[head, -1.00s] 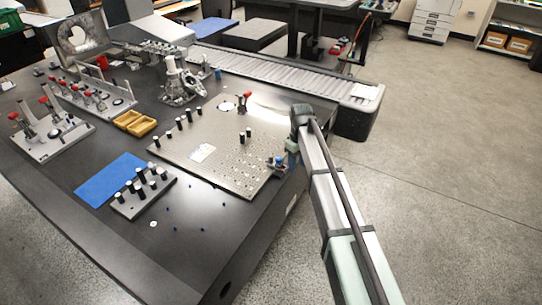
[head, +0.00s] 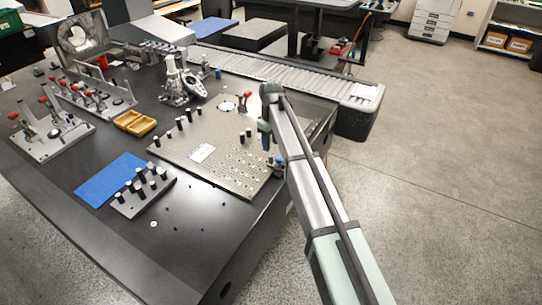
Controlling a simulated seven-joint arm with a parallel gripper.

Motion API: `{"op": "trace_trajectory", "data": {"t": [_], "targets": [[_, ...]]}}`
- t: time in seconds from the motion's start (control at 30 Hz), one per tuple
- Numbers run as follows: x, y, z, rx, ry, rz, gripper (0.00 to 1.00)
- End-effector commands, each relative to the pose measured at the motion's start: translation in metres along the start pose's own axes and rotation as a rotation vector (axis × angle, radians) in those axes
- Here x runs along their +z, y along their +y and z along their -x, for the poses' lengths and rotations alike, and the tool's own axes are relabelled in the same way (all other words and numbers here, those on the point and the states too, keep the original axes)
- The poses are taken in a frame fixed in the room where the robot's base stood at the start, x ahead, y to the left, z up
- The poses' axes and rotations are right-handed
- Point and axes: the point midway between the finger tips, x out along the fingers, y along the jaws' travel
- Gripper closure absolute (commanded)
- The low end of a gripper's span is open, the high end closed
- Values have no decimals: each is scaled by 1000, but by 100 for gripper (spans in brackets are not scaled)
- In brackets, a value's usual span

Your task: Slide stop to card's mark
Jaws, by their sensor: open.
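A small white card (head: 201,152) lies on the perforated metal plate (head: 185,157), left of its middle; any mark on it is too small to read. I cannot tell for sure which piece is the stop. A small blue-grey fitting (head: 278,164) sits at the plate's right edge, partly beside my arm. Short black posts (head: 245,135) stand near the plate's middle right. My gripper (head: 266,146) hangs over the right part of the plate, right of these posts. Its fingers are tiny and partly dark here, with nothing seen held in them.
Several black-topped posts (head: 187,117) line the plate's back left, with a red-handled clamp (head: 244,98) at the back. A roller conveyor (head: 290,77) runs behind.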

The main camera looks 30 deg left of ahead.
Motion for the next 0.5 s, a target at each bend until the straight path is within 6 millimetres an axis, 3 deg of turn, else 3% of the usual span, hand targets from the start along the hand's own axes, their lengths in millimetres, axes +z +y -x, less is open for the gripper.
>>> {"op": "trace_trajectory", "data": {"t": [0.23, 0.5], "targets": [[0, 0, -43, 0, -1, 0, 56], [0, 0, -69, 0, 0, 0, 56]]}}
